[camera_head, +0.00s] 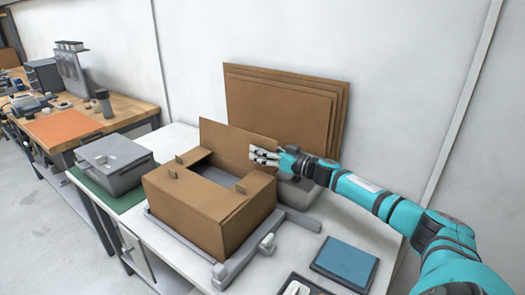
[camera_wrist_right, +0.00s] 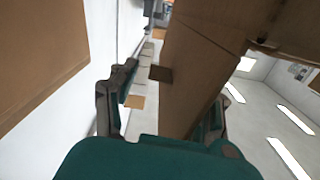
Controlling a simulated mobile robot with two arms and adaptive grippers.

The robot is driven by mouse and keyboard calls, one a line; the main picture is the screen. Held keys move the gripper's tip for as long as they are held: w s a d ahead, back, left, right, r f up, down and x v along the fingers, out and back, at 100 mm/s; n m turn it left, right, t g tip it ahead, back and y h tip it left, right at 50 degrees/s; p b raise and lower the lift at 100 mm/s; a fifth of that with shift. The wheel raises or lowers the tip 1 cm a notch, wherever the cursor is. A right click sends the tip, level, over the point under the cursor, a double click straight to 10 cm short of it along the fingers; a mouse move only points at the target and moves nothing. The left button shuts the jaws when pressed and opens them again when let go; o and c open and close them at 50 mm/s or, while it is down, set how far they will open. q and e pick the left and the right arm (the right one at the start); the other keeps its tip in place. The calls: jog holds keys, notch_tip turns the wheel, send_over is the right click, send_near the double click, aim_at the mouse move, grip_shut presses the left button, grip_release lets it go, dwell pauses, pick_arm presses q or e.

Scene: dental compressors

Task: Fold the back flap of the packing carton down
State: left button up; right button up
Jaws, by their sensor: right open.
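The brown packing carton (camera_head: 208,210) stands on the grey frame on the white table. Its back flap (camera_head: 232,142) stands up, leaning slightly back. The other flaps appear folded inward around a partly open top. My right gripper (camera_head: 254,155) is open at the right end of the back flap, fingers pointing left. In the right wrist view, a brown carton panel (camera_wrist_right: 195,75) runs between the fingers of the right gripper (camera_wrist_right: 172,88) and partly hides the right finger. I cannot tell whether either finger touches it. My left gripper is not in view.
Flat cardboard sheets (camera_head: 285,105) lean on the wall behind the carton. A grey case (camera_head: 113,160) stands to the left. A blue pad (camera_head: 345,258) lies at the front right. A grey object (camera_head: 296,190) sits right of the carton, under my right arm.

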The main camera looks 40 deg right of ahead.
grip_shut()
dwell(0.3)
jog(key=shift+a+r, duration=0.1)
dwell(0.6)
jog(key=shift+s+a+r+n+p, duration=0.1)
jog(key=shift+a+n+p, duration=0.25)
jog(key=shift+n, duration=0.3)
jog(key=shift+s+a+r+n+p, duration=0.1)
jog(key=shift+a+n+p, duration=0.1)
jog(key=shift+n+p, duration=0.35)
jog(key=shift+s+a+f+n, duration=0.1)
jog(key=shift+a+n, duration=0.2)
jog(key=shift+n, duration=0.45)
jog(key=shift+s+a+r+n, duration=0.1)
jog(key=shift+a+n, duration=0.2)
jog(key=shift+n, duration=0.4)
jog(key=shift+s+a+f+n, duration=0.1)
jog(key=shift+a+n, duration=0.2)
jog(key=shift+n, duration=0.45)
